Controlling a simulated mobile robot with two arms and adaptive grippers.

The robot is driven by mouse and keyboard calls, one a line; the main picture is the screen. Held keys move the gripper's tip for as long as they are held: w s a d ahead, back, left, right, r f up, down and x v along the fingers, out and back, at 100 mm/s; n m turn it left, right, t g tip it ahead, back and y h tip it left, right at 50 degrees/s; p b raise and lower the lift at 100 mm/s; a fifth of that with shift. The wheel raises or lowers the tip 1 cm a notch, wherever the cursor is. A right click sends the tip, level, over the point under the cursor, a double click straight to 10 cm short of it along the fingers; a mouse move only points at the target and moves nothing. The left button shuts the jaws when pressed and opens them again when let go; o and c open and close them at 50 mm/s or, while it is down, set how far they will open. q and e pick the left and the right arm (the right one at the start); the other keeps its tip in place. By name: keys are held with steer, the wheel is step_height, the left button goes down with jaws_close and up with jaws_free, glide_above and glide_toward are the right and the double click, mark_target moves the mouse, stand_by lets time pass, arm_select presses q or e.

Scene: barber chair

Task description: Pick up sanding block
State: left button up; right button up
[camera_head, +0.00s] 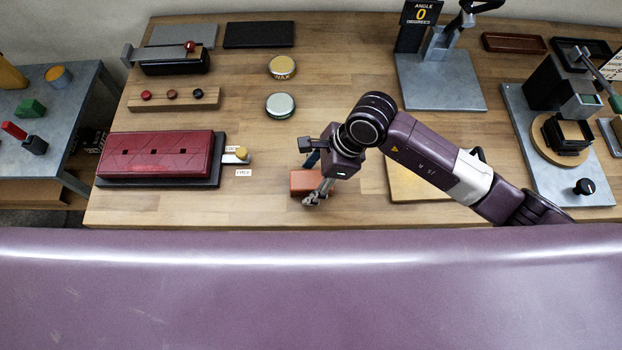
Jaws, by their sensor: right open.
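An orange-red block (302,183), which looks like the sanding block, lies on the wooden workbench (340,215) near its front edge. My right gripper (314,180) is open around or just above the right part of this block. One finger shows at its far side and the other at its near side. Whether the fingers touch it cannot be told from here. The gripper body hides the block's right end. My left gripper is not in view.
A red upholstered panel (155,155) lies left, beside a small brass-knobbed part (238,156). A wax tin (282,67) and a pale-lidded tin (280,105) stand behind. A yellowish board (425,182) lies under my arm. An angle jig (440,85) and a press (560,130) stand right.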

steer(key=shift+f+b, duration=0.25)
steer(key=shift+b, duration=0.2)
stand_by(0.3)
steer(key=shift+c, duration=0.3)
steer(key=c, duration=1.2)
